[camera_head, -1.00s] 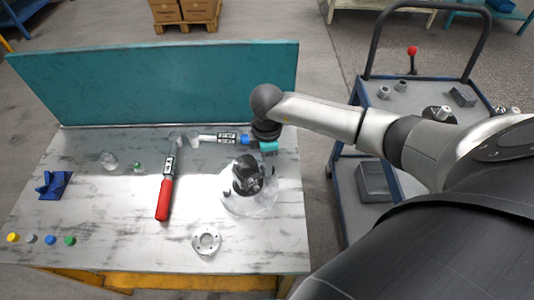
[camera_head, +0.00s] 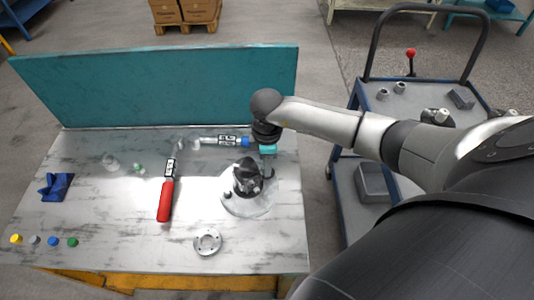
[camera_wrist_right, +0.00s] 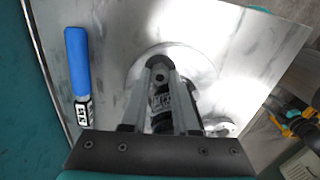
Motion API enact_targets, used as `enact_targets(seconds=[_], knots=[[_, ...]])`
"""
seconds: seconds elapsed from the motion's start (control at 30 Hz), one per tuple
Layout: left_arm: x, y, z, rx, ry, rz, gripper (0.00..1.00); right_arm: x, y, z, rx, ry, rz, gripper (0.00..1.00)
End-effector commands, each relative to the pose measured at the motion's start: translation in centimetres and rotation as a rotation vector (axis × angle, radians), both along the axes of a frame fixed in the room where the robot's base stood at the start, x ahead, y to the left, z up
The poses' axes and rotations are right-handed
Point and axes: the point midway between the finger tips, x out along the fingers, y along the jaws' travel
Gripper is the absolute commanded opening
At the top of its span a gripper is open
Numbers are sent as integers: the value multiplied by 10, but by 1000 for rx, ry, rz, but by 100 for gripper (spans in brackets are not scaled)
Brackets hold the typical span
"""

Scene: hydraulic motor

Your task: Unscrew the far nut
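The dark hydraulic motor (camera_head: 247,178) stands on a round pale plate (camera_head: 246,206) near the right end of the table. My right gripper (camera_head: 268,172) points down just beside and behind the motor. In the right wrist view, its two fingers (camera_wrist_right: 161,76) are apart, with dark motor parts (camera_wrist_right: 160,100) seen in the gap. A small round feature, possibly a nut (camera_wrist_right: 160,74), shows between the fingertips. I cannot tell whether the fingers touch it. The nuts are too small to single out in the head view. My left gripper is not in view.
A red-handled tool (camera_head: 165,200) lies left of the motor, and a blue-handled tool (camera_head: 222,140) lies behind. A metal flange ring (camera_head: 207,241) lies in front. A teal panel (camera_head: 160,85) closes the table's back. A blue trolley (camera_head: 400,110) stands right. The table's front middle is mostly clear.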

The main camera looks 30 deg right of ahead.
Motion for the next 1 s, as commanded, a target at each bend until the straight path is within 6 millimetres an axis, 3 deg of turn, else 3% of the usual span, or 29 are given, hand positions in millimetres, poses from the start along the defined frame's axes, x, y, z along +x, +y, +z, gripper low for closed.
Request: enact_targets(seconds=[0.03,0.23,0.57,1.0], knots=[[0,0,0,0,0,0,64,0,0,0,0,1,0,21],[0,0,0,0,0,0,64,0,0,0,0,1,0,0],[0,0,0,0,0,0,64,0,0,0,0,1,42,0],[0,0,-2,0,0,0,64,-1,0,1,1,2,488,0]])
